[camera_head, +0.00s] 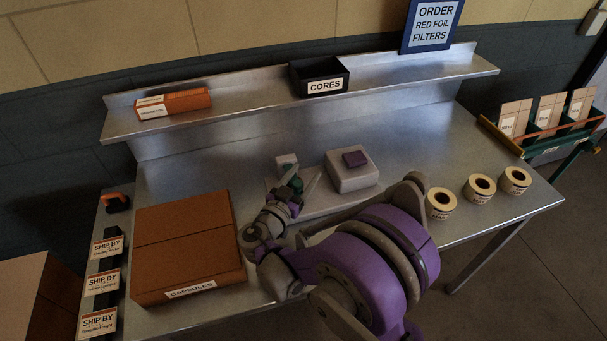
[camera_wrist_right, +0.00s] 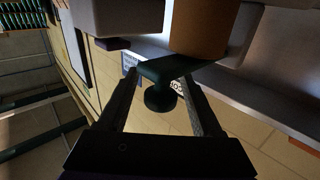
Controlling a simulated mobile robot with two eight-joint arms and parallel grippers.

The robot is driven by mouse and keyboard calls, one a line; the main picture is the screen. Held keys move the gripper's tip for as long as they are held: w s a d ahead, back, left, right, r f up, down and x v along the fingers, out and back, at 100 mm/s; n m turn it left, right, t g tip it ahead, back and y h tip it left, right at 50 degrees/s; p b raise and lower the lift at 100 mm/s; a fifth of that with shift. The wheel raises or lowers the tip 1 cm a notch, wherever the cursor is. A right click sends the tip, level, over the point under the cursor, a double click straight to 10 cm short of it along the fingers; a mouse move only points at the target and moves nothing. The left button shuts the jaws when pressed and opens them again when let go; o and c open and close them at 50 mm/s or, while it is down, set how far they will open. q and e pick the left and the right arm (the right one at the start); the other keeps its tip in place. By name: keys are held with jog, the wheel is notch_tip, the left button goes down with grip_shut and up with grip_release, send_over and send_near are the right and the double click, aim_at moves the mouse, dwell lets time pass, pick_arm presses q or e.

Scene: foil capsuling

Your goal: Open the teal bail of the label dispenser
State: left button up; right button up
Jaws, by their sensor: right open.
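The label dispenser (camera_head: 352,179) is a pale unit on the steel table, with a purple pad on its right block. Its teal bail (camera_head: 291,170) shows at its left part, partly hidden by my right gripper (camera_head: 299,181). In the right wrist view, the dark teal bail (camera_wrist_right: 168,69) ends in a round knob (camera_wrist_right: 160,98). It lies between the two fingers of my right gripper (camera_wrist_right: 161,78), which are open with a gap on both sides of the knob. An orange-brown roll (camera_wrist_right: 203,28) shows beyond the bail. My left gripper is not in view.
A brown CAPSULES box (camera_head: 187,240) stands left of my right arm. Several tape rolls (camera_head: 479,188) line the table's right front. A CORES bin (camera_head: 318,76) and an orange box (camera_head: 173,103) sit on the back shelf. The table behind the dispenser is clear.

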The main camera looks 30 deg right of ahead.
jog(key=shift+c, duration=0.3)
grip_shut()
dwell(1.2)
